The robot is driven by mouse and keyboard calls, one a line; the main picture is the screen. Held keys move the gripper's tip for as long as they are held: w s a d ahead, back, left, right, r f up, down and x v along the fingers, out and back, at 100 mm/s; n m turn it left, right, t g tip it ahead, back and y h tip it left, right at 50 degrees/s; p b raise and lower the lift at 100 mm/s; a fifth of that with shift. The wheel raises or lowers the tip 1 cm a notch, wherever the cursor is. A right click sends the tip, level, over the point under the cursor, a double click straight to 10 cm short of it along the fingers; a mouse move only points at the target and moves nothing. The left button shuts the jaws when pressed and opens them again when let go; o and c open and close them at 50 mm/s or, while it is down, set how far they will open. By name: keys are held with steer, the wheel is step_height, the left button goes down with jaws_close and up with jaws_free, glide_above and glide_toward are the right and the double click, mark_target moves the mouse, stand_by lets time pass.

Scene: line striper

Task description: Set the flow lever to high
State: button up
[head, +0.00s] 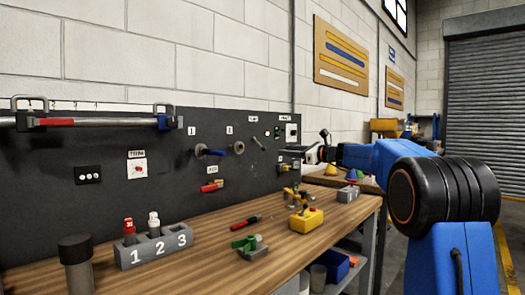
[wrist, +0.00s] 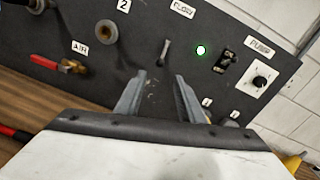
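The flow lever (wrist: 164,52) is a small dark lever on the black panel below the FLOW label (wrist: 182,8). It leans slightly in the tilted wrist view. It also shows as a short grey slanted stick in the head view (head: 258,143). My gripper (wrist: 160,80) is open and empty. Its two fingers point at the panel, with the lever just beyond and between the fingertips, apparently untouched. In the head view my gripper (head: 296,153) is near the panel's right end, right of the lever. I cannot read any low or high marks.
Right of the lever are a lit green lamp (wrist: 200,50), a black switch (wrist: 227,61) and the PUMP dial (wrist: 260,82). A round port (wrist: 107,34) and the red AIR valve (wrist: 74,66) are to its left. The workbench (head: 200,236) holds a yellow box (head: 306,220).

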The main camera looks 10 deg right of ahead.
mark_target(265, 149)
steer(key=x, duration=1.3)
steer(key=shift+w, duration=0.2)
steer(key=shift+a+f, duration=0.1)
jaws_close()
